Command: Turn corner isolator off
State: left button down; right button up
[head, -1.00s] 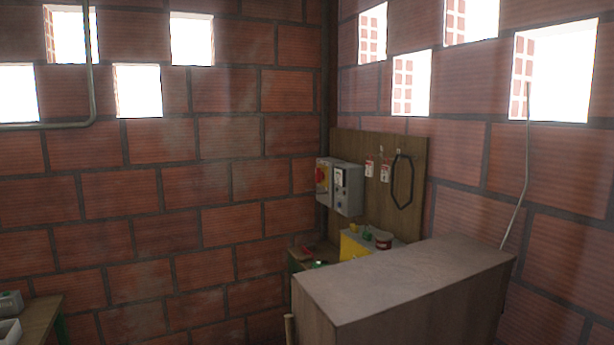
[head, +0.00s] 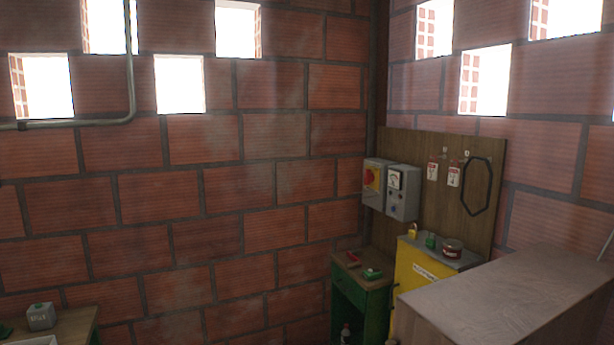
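The corner isolator (head: 374,183) is a grey box with a red rotary handle on a yellow plate. It is mounted on a wooden board (head: 430,150) in the room's corner. I cannot make out the exact handle position at this size. A second grey box (head: 403,192) with a dial meter is fixed right beside it. Neither of my grippers shows in the head view.
Below the boxes stand a green cabinet (head: 362,300) with small items on top and a yellow cabinet (head: 418,272). A large brown box-like block (head: 490,300) fills the lower right. Red tags (head: 454,174) and a black loop (head: 477,186) hang on the board. A bench (head: 72,328) is at lower left.

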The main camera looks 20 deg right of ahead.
aim_at(370, 178)
jog(key=i+j+u, duration=0.1)
jog(key=i+j, duration=0.35)
jog(key=i, duration=0.3)
jog(key=i+j+u, duration=0.15)
jog(key=i+l+z, duration=0.1)
jog(key=i+z, duration=0.65)
jog(key=i, duration=0.2)
jog(key=i+j+z, duration=0.35)
jog(key=i+l, duration=0.1)
